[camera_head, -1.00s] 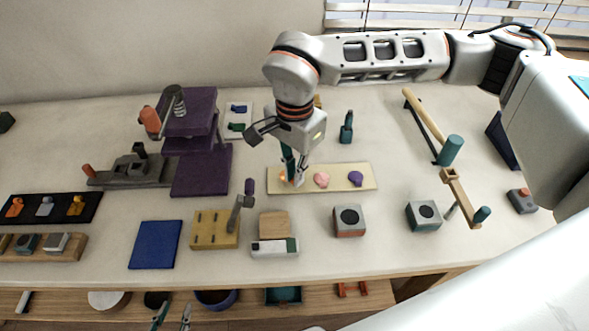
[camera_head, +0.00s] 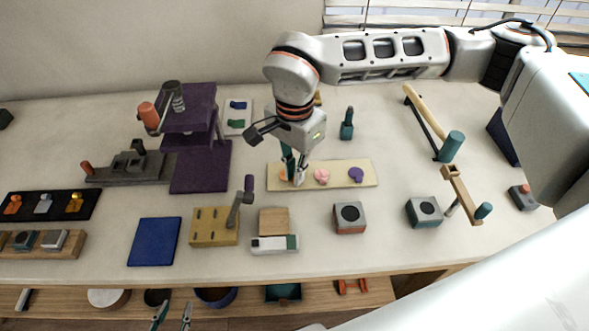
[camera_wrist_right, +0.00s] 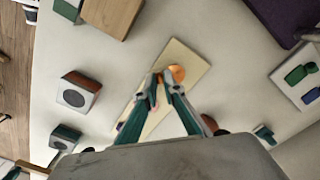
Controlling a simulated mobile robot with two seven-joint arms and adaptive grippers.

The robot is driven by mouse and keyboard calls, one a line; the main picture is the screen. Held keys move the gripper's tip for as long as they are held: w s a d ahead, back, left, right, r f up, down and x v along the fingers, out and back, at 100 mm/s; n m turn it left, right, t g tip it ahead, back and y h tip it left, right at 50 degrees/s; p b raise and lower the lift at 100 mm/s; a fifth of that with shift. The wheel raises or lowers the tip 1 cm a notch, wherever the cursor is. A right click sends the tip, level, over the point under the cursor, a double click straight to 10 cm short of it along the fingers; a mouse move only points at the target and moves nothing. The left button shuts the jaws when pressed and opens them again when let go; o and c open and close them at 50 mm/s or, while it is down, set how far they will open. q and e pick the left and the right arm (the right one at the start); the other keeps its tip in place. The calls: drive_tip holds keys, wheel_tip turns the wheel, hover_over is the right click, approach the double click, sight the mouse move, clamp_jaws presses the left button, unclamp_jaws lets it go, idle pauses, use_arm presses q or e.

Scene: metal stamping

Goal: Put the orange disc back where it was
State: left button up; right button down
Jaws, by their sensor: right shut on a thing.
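The orange disc (camera_wrist_right: 177,74) is at one end of a cream board in the wrist view. In the head view it (camera_head: 283,175) is at the board's left end, partly hidden by my fingers. The cream board (camera_head: 340,178) also carries a pink disc (camera_head: 322,176) in the middle and a purple disc (camera_head: 356,175) at the right. My left gripper (camera_head: 172,318) is open and empty at the bottom edge.
A purple press (camera_head: 200,165) stands left of the board. In front are a yellow block with a lever (camera_head: 212,228), a wooden block (camera_head: 273,222) and two grey blocks with dark round tops (camera_head: 350,218). A teal-handled tool (camera_head: 347,125) stands behind the board.

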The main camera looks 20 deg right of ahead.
drive_tip(key=shift+f, duration=0.15)
drive_tip(key=c, duration=2.1)
unclamp_jaws()
wheel_tip(320, 180, up, 12)
drive_tip(key=shift+r, duration=0.1)
drive_tip(key=shift+s, duration=0.1)
